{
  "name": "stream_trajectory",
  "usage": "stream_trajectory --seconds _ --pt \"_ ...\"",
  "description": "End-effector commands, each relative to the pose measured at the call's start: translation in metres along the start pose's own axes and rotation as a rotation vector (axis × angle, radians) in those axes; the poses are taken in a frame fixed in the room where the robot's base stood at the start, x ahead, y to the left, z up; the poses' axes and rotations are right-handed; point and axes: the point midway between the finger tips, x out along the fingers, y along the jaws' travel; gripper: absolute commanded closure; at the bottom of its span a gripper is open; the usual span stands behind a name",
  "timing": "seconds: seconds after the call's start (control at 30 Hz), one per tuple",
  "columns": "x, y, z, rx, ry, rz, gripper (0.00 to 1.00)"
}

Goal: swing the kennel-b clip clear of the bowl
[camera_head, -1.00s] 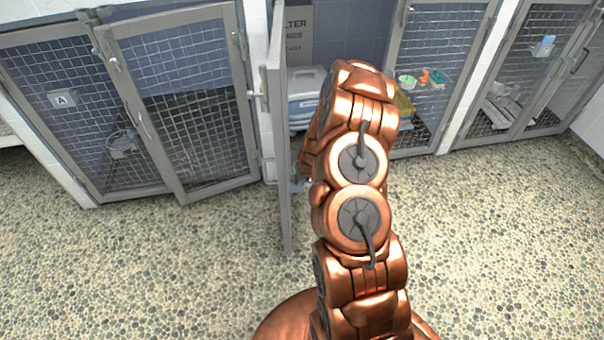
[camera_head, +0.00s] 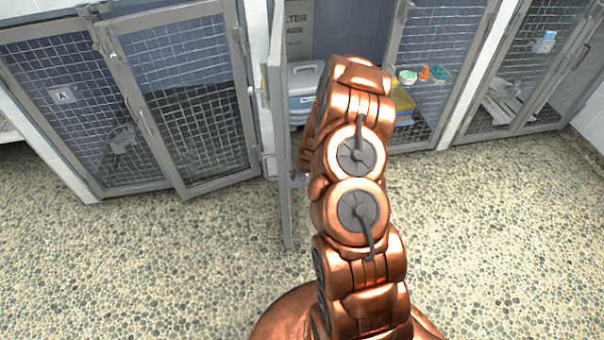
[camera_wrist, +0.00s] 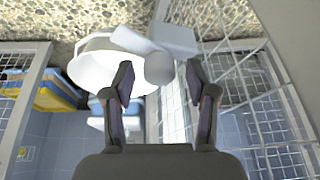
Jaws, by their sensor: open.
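In the wrist view my gripper (camera_wrist: 159,76) is open, its two dark fingers apart. A white round bowl (camera_wrist: 88,68) lies beyond the fingertips, mostly left of centre. A pale grey blocky piece, apparently the clip (camera_wrist: 158,68), overlaps the bowl's right side and sits in line with the gap between my fingers. I cannot tell if it touches the bowl or how far it is from my fingers. In the head view my copper arm hides my gripper, the bowl and the clip.
A grey door (camera_head: 282,150) stands open edge-on, just left of my arm. Kennel A's mesh front (camera_head: 62,96) is at left. A white-and-blue box (camera_head: 303,92) is behind the arm; a yellow item (camera_head: 402,104) is to its right. The pebbled floor (camera_head: 490,240) is clear.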

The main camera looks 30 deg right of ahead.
Motion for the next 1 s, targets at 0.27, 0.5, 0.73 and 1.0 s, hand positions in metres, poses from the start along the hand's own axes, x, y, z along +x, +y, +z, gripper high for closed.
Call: stream_trajectory --seconds 0.27,0.5,0.73,1.0 --pt "-0.003 0.0 -0.001 0.0 0.002 0.0 0.43" --pt "-0.024 0.0 -0.001 0.0 0.001 0.0 0.43" --pt "-0.052 0.001 -0.002 0.0 0.003 0.001 0.43" --pt "-0.085 0.0 0.0 -0.001 0.0 0.0 0.43"
